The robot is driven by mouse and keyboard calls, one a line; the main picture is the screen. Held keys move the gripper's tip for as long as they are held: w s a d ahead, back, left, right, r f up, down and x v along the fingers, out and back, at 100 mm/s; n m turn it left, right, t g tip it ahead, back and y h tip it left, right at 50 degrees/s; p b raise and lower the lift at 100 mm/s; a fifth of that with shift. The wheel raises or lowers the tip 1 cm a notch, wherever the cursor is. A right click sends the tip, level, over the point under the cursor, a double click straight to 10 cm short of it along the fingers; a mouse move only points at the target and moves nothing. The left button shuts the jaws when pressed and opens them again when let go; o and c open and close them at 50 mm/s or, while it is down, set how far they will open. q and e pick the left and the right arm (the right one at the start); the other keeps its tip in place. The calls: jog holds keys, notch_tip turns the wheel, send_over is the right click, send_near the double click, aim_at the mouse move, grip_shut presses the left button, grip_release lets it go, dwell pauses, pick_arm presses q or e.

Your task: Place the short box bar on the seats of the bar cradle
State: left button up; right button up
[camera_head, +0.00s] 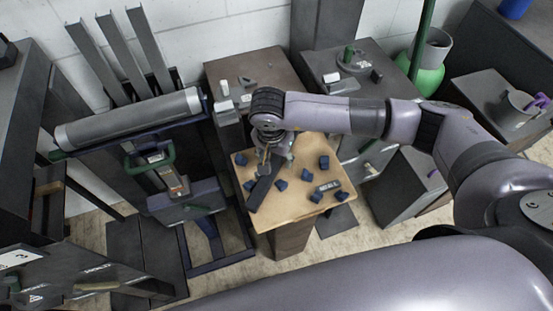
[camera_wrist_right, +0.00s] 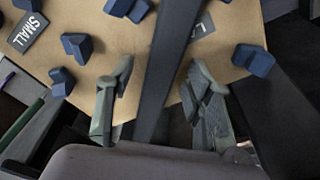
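A dark grey bar (camera_head: 261,190), which looks like the short box bar, lies over the left part of the tan tabletop (camera_head: 293,212). My right gripper (camera_head: 266,160) is above its far end. In the right wrist view the bar (camera_wrist_right: 168,60) runs between the two fingers of the right gripper (camera_wrist_right: 160,80). I cannot surely pick out the bar cradle. My left gripper is not in view.
Several blue blocks (camera_head: 308,174) and a SMALL label (camera_head: 328,186) lie on the tabletop around the bar. A navy stand (camera_head: 205,235) with a grey roller (camera_head: 130,118) is to the left. Dark cabinets stand behind and to the right.

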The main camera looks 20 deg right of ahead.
grip_shut()
dwell(0.4)
jog(key=shift+r, duration=0.1)
